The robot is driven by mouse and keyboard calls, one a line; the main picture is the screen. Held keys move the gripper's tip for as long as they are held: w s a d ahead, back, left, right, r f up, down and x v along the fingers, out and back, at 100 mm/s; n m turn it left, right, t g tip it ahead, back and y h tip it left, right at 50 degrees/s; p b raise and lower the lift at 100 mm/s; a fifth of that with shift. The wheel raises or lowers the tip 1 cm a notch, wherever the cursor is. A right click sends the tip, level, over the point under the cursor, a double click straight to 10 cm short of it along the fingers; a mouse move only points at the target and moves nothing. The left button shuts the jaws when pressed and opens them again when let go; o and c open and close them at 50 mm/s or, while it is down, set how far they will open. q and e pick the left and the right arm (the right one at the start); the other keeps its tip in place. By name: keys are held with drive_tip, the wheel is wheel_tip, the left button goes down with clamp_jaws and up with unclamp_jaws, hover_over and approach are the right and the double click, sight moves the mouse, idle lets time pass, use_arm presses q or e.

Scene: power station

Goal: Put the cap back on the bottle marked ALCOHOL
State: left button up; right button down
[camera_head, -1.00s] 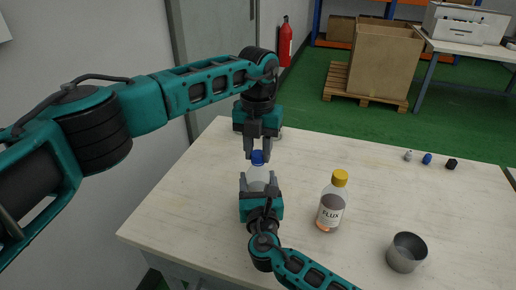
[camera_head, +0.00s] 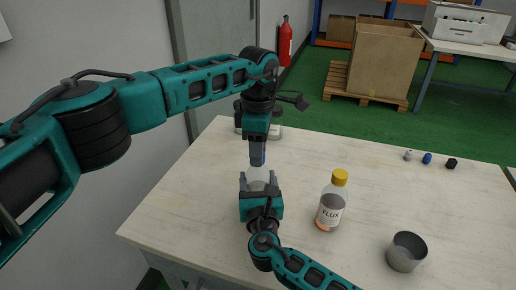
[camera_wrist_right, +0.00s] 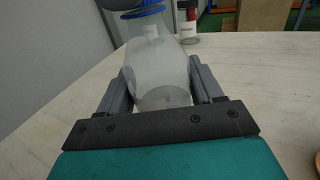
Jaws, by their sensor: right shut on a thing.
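My right gripper (camera_head: 258,182) is shut on a clear bottle (camera_head: 257,173) standing upright on the table. The bottle also shows between the fingers in the right wrist view (camera_wrist_right: 160,70); no label is readable on it. A blue cap (camera_head: 262,156) is at its top, mostly hidden by my left gripper. Blue ridges also show at the neck in the wrist view (camera_wrist_right: 150,11). My left gripper (camera_head: 257,160) points down over the bottle top, fingers seen edge-on, so its opening is unclear. A loose blue cap (camera_head: 427,159) lies at the table's back right.
A FLUX bottle (camera_head: 331,207) with a yellow cap stands to the right. A metal cup (camera_head: 406,252) is at front right. A white cap (camera_head: 408,155) and a black cap (camera_head: 451,163) lie near the back edge. Another bottle (camera_head: 275,132) stands behind my left gripper.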

use_arm(q)
drive_tip(key=o, duration=0.4)
wheel_tip(320, 180, up, 12)
idle(0.5)
use_arm(e)
drive_tip(key=shift+c, duration=0.5)
unclamp_jaws()
drive_tip(key=s, duration=0.3)
drive_tip(key=s+p, duration=0.1)
drive_tip(key=s, duration=0.3)
drive_tip(key=s+d, duration=0.1)
drive_tip(key=s, duration=0.3)
drive_tip(key=shift+s, duration=0.25)
use_arm(q)
drive_tip(key=shift+r+p, duration=0.3)
drive_tip(key=shift+r, duration=0.5)
use_arm(e)
drive_tip(key=shift+s, duration=0.7)
